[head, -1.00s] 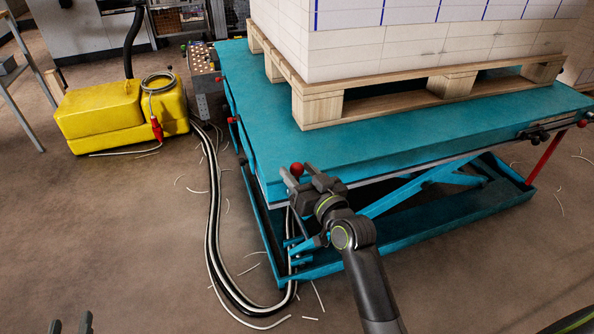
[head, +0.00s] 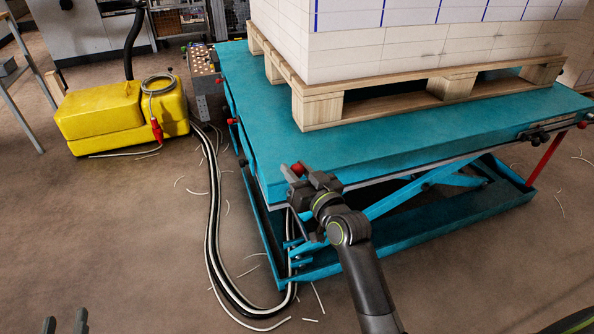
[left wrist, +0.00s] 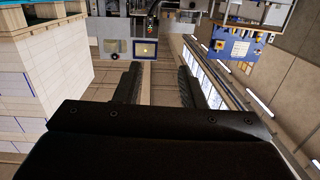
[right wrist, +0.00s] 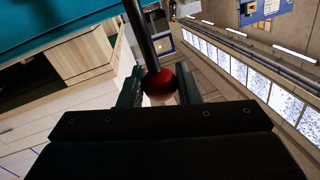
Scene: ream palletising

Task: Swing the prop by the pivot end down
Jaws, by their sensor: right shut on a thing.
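A dark rod (right wrist: 140,32) with a red ball knob (right wrist: 160,84) shows in the right wrist view. The knob sits between the fingers of my right gripper (right wrist: 158,90), which is shut on it. In the head view my right gripper (head: 297,174) is at the near left corner of the blue-green lift table (head: 370,146), with the red knob (head: 299,168) at its fingertips. The gripper and arm hide most of the rod there. My left gripper (head: 64,323) is at the bottom left edge, open and empty, far from the table.
A wooden pallet (head: 318,108) with a tall white stack (head: 400,45) stands on the table. Cables (head: 213,230) lie on the floor left of the table. A yellow unit (head: 105,115) stands further left.

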